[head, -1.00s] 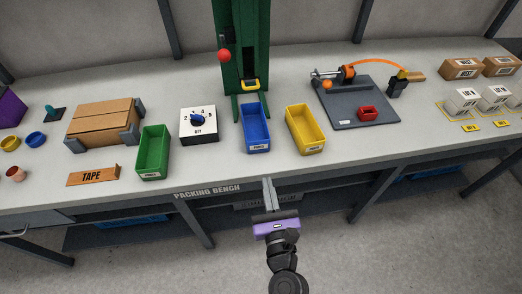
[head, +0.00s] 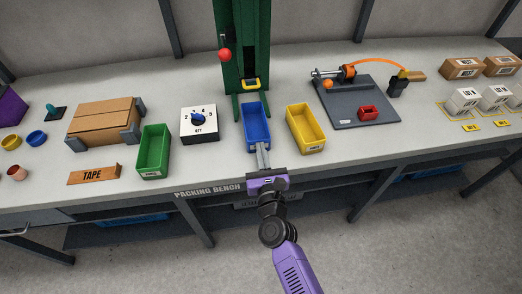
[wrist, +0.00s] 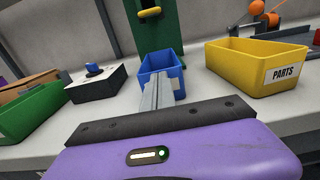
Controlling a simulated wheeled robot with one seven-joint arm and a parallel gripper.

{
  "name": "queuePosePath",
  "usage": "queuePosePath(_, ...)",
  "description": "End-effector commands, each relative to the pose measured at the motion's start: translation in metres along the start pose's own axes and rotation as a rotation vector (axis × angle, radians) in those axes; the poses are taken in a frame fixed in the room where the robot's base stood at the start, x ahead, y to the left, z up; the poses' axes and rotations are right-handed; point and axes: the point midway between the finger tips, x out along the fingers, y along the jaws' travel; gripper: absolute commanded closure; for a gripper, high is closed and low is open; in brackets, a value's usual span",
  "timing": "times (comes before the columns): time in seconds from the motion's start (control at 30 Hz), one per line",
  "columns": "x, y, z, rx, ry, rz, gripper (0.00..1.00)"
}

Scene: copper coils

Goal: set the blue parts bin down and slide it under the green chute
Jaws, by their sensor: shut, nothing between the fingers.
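The blue parts bin (head: 256,122) stands upright on the bench, just in front of the green chute (head: 243,55). Its far end is near the yellow-rimmed chute mouth (head: 250,84), between two green legs. My gripper (head: 261,147) is shut and empty, its fingers pointing at the bin's near end wall. In the wrist view the shut fingers (wrist: 157,92) overlap the front of the blue bin (wrist: 164,66) and cover part of its label. I cannot tell whether they touch it.
A green bin (head: 153,152) and a white dial box (head: 198,123) stand to the left. A yellow bin (head: 305,128) stands close on the right. A red-knobbed lever (head: 225,55) sticks out beside the chute. The bench's front edge lies beneath my gripper.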

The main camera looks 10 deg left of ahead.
Motion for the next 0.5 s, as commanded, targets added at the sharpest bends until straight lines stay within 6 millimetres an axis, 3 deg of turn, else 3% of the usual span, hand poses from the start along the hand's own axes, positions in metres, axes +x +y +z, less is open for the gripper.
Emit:
queuePosePath(0.23, 0.008, 0.0, -0.001, 0.0, -0.002, 0.0, 1.0)
queuePosePath(0.5, 0.064, 0.001, -0.004, 0.0, -0.004, 0.0, 1.0)
